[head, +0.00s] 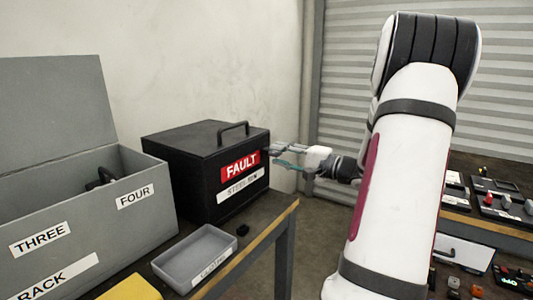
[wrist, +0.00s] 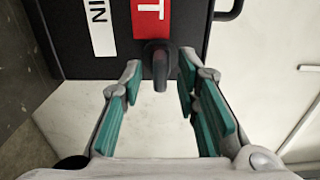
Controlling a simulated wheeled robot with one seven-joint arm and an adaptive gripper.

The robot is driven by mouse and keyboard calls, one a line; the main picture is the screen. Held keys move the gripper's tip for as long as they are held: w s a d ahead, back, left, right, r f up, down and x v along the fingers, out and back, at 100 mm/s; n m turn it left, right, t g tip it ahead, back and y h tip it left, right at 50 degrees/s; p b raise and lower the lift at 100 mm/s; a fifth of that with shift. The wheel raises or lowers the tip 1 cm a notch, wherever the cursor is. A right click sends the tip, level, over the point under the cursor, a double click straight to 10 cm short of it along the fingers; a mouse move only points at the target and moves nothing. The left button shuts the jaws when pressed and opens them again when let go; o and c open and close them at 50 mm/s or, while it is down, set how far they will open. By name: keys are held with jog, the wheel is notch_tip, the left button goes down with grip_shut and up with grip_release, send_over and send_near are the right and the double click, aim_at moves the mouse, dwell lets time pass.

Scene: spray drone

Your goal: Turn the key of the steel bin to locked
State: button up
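The steel bin (head: 205,180) is a black box with a top handle, a red FAULT label and a white name label on its front. It stands on the table at the left, and its front also shows in the wrist view (wrist: 80,60). A dark key or knob (wrist: 158,60) sticks out of its front beside the red label. My gripper (head: 275,154) is at the front's right side, hiding the key in the head view. In the wrist view my gripper (wrist: 159,74) is open, with its green-padded fingers on either side of the key. I cannot tell whether either finger touches it.
A grey box (head: 90,235) with a raised lid, labelled THREE and FOUR, stands left of the bin. A bench (head: 490,225) with controls stands right.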

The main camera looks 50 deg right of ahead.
grip_shut()
jog(key=shift+m+p, duration=0.6)
jog(key=shift+p, duration=0.1)
jog(key=shift+m+p, duration=1.4)
jog(key=shift+p, duration=0.15)
jog(key=shift+m+p, duration=2.5)
jog(key=shift+p, duration=0.1)
jog(key=shift+m+p, duration=2.9)
jog(key=shift+m, duration=0.1)
jog(key=shift+f, duration=0.1)
